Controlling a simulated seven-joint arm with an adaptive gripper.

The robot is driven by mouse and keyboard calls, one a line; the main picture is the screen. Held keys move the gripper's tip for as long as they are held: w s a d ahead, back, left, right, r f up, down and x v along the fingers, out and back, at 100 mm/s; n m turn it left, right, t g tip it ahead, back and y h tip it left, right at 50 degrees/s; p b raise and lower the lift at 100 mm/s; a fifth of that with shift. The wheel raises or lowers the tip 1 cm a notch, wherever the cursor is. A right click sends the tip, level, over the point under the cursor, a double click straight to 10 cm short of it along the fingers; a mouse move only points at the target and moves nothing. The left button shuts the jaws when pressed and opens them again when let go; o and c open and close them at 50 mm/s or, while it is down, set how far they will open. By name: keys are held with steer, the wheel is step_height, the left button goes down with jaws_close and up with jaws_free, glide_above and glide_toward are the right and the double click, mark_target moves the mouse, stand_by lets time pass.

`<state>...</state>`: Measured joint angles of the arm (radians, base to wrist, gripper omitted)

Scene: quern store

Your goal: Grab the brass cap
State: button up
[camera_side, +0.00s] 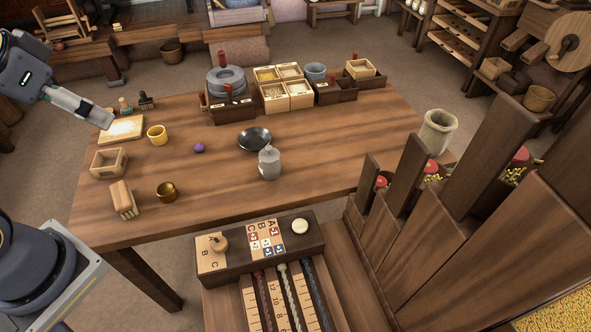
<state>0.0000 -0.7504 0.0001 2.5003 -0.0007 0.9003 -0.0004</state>
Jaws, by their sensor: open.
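A small round brass-coloured piece (167,192), which looks like the brass cap, sits on the near left part of the wooden table (330,150). Its open or hollow side seems to face up. My gripper (104,118) hangs at the table's far left edge, near a pale board, above and to the left of the brass piece and well apart from it. Its fingers are small in the picture; it is open and nothing shows between them.
A wooden block (123,199) stands left of the brass piece, an open box (109,162) behind it. A yellow cup (157,135), purple ball (199,148), dark dish (254,138) and grey jar (269,163) stand farther off. The table's near right is clear.

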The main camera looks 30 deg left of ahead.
stand_by(0.3)
steer(key=shift+c, duration=0.5)
